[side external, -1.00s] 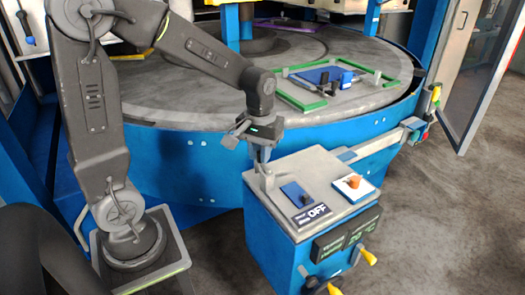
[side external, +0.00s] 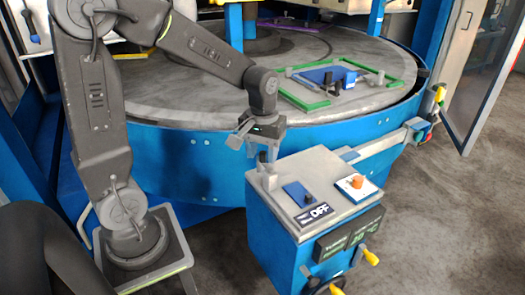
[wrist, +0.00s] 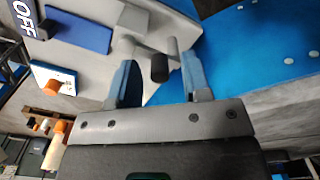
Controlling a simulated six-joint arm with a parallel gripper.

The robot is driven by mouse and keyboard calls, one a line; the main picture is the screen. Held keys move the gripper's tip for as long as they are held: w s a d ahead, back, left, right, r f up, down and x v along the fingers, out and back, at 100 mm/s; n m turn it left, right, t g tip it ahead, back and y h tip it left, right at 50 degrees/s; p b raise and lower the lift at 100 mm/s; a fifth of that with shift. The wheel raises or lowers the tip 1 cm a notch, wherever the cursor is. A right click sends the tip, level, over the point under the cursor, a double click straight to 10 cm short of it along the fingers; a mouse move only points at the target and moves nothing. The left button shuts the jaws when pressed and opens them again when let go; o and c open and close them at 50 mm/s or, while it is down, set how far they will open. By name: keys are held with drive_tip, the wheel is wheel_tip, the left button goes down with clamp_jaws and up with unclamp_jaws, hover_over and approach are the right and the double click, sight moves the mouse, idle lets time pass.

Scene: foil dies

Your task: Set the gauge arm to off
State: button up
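The gauge arm (wrist: 143,51) is a small grey lever with a dark cylindrical knob, on the top of a blue-sided console (side external: 320,165). In the side view it stands at the console's left back corner, partly hidden by my gripper. An OFF label (side external: 314,213) is on the front left of the console top; it also shows in the wrist view (wrist: 21,14). My gripper (side external: 263,157) is open above that corner. In the wrist view my gripper (wrist: 158,72) has its two bluish fingers apart, with the dark knob between them; I cannot tell whether either finger touches it.
A blue plate with a switch (side external: 297,193) and a white plate with an orange knob (side external: 356,183) are close by on the console. The large round table (side external: 200,105) lies behind, with a green-edged frame (side external: 310,104) on it. Open floor lies to the right.

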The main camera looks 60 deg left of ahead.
sight(262, 152)
wheel_tip(262, 152, up, 14)
idle(0.6)
drive_tip(key=shift+f, duration=0.1)
drive_tip(key=s+d+f+m+t, duration=0.4)
drive_tip(key=s+d+m, duration=0.3)
drive_tip(key=s, duration=0.5)
drive_tip(key=shift+f+t, duration=0.2)
drive_tip(key=shift+t, duration=0.6)
